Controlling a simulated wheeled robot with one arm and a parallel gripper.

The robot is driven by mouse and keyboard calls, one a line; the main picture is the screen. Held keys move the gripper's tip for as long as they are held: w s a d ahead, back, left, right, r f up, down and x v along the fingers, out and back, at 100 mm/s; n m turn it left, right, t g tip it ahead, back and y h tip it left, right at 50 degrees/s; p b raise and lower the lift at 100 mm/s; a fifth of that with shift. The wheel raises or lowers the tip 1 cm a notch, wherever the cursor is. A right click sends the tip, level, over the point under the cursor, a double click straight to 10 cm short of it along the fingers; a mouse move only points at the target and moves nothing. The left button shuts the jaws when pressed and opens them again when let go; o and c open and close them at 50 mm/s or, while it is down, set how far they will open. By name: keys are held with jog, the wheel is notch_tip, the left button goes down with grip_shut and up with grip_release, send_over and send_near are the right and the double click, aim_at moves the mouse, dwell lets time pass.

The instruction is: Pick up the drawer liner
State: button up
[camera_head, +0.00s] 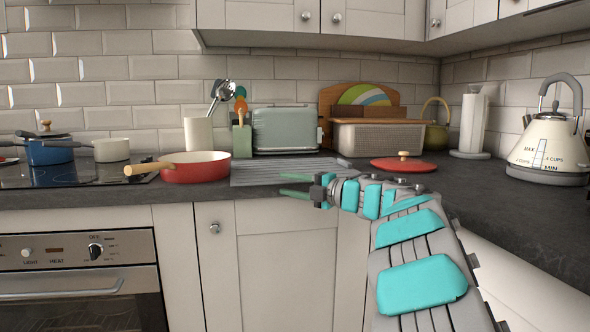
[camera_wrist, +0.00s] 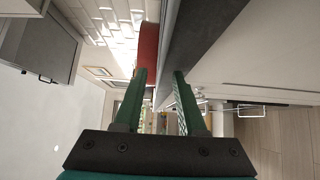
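The drawer liner appears to be the grey ribbed mat (camera_head: 262,171) lying flat on the dark worktop, between the red pan and the red lid. Its front edge lies close to the worktop's front edge. My gripper (camera_head: 281,184) is at the liner's front right part, its green fingers pointing left. In the wrist view my gripper (camera_wrist: 159,75) has its two fingers apart, with nothing clearly held between them. I cannot tell whether a finger touches the liner.
A red pan (camera_head: 195,168) with a wooden handle stands left of the liner. A toaster (camera_head: 285,130), a bread bin (camera_head: 378,135) and a utensil pot (camera_head: 199,135) stand behind. Cupboard doors (camera_head: 280,260) are below.

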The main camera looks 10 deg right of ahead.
grip_shut()
dwell(1.4)
